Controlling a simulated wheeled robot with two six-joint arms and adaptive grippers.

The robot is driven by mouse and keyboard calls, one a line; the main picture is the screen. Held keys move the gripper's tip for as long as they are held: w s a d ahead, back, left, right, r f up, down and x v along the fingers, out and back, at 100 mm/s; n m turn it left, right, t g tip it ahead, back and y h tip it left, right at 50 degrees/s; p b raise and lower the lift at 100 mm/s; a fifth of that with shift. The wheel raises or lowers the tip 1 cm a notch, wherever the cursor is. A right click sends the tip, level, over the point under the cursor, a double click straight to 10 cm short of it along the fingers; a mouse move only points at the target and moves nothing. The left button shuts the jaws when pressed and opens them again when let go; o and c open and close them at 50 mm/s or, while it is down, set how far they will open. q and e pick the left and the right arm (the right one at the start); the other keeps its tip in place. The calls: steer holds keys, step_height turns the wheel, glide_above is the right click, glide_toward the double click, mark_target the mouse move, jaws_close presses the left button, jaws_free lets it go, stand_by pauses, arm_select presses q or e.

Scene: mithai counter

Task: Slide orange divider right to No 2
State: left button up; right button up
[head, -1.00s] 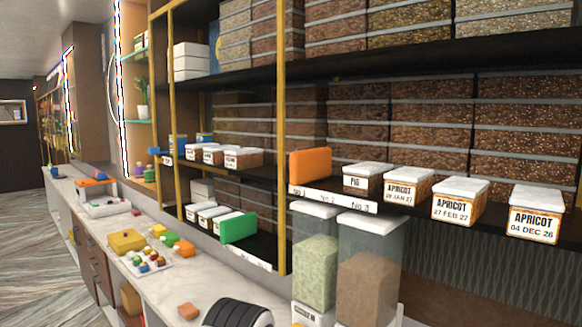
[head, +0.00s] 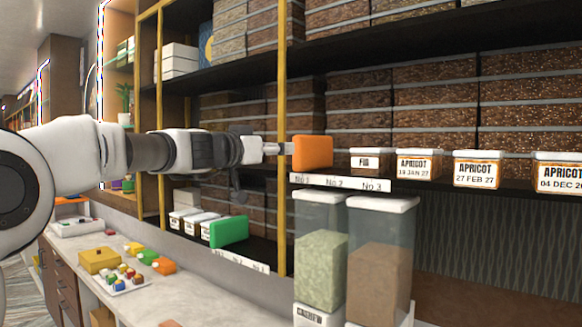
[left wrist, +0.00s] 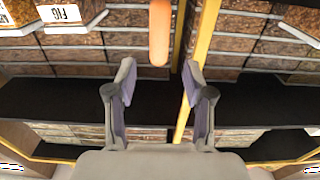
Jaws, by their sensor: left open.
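The orange divider (head: 313,152) stands upright on the shelf above the No 1 mark of the white label strip (head: 345,183). The No 2 and No 3 marks lie to its right. My left gripper (head: 277,148) is open and empty, reaching in from the left with its tips close to the divider's left side. In the left wrist view the divider (left wrist: 160,32) shows edge-on ahead of the open fingers (left wrist: 158,74), roughly in line with the gap between them. I cannot tell from the head view whether a tip touches it. My right gripper is out of view.
A yellow post (head: 282,90) stands just left of the divider, close to my fingers. A fig box (head: 371,161) and apricot boxes (head: 418,165) stand to the right. A green divider (head: 229,232) is on the lower shelf. Two tall jars (head: 380,255) stand below the strip.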

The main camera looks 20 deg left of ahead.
mark_target(298, 150)
arm_select(q)
steer(key=p+x, duration=0.5)
steer(key=x, duration=0.2)
steer(key=shift+w+d, duration=0.25)
steer(key=shift+w, duration=0.1)
steer(key=shift+w+f, duration=0.15)
steer(key=shift+f, duration=0.05)
steer(key=shift+a+f, duration=0.1)
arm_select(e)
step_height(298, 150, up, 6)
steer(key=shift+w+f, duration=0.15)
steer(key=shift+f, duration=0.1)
